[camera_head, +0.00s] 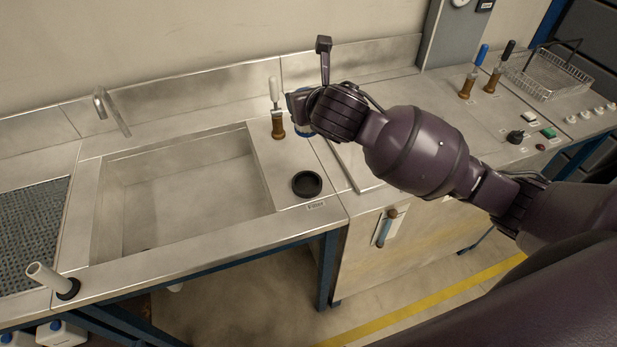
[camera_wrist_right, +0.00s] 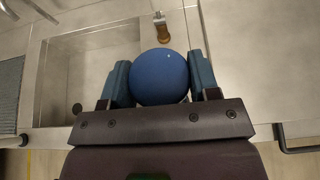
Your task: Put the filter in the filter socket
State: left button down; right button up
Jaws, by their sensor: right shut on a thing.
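The filter (camera_wrist_right: 160,76) is a round blue piece, held between the two blue fingers of my right gripper (camera_wrist_right: 160,82) in the right wrist view. In the head view only a blue edge of the filter (camera_head: 303,127) shows, beside the dark wrist. My right gripper (camera_head: 300,108) is shut on it above the counter, behind the black ring. The black ring (camera_head: 307,184) on the counter right of the sink looks like the filter socket. It is open and empty, apart from the filter, and cannot be made out in the wrist view. My left gripper is not in view.
A white-handled valve (camera_head: 276,108) stands close left of my right gripper. The sink basin (camera_head: 180,190) with its tap (camera_head: 110,110) lies left. Blue and black levers, switches and a wire basket (camera_head: 549,74) are at the right.

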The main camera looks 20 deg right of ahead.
notch_tip(320, 180, down, 20)
jog(key=shift+r, duration=0.25)
dwell(0.3)
jog(key=shift+f, duration=0.15)
jog(key=o, duration=1.1)
jog(key=shift+c, duration=0.2)
